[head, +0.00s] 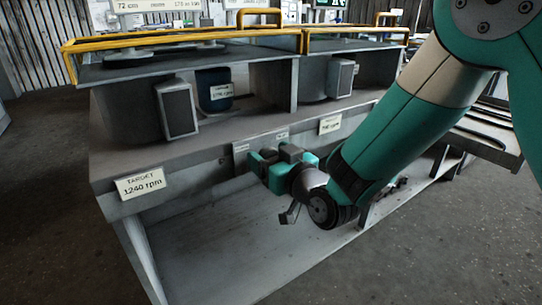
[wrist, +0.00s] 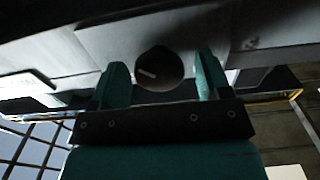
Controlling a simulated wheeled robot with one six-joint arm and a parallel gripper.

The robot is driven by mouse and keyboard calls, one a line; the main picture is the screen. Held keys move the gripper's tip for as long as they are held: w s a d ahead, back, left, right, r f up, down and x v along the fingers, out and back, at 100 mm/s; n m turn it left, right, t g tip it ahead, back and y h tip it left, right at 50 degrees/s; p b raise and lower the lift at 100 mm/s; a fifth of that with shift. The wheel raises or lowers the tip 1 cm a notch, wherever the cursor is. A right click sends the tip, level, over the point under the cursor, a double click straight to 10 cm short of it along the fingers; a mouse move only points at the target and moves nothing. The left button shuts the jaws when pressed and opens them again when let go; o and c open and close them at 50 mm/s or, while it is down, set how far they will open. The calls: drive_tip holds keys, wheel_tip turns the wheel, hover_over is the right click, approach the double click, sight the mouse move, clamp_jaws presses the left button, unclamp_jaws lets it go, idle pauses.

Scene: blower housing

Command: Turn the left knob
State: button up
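A dark round knob (wrist: 163,72) with a short, pale, slanted mark on its face shows in the wrist view, on the grey front panel. My gripper (wrist: 160,80) is open, with one teal finger to each side of the knob. In the head view my gripper (head: 263,161) is at the bench's front face, below two small labels (head: 241,148). It hides the knob there, so I cannot tell which knob it is.
The grey bench (head: 200,150) carries blower housings under yellow rails (head: 185,40). A "TARGET 1240 rpm" card (head: 140,183) hangs at its left front, and another card (head: 330,124) sits right of my gripper. A low shelf (head: 240,250) lies below; the floor at left is clear.

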drive_tip(key=b+v, duration=1.7)
drive_tip(key=b, duration=0.2)
drive_tip(key=shift+b, duration=0.35)
drive_tip(key=shift+s+d, duration=0.15)
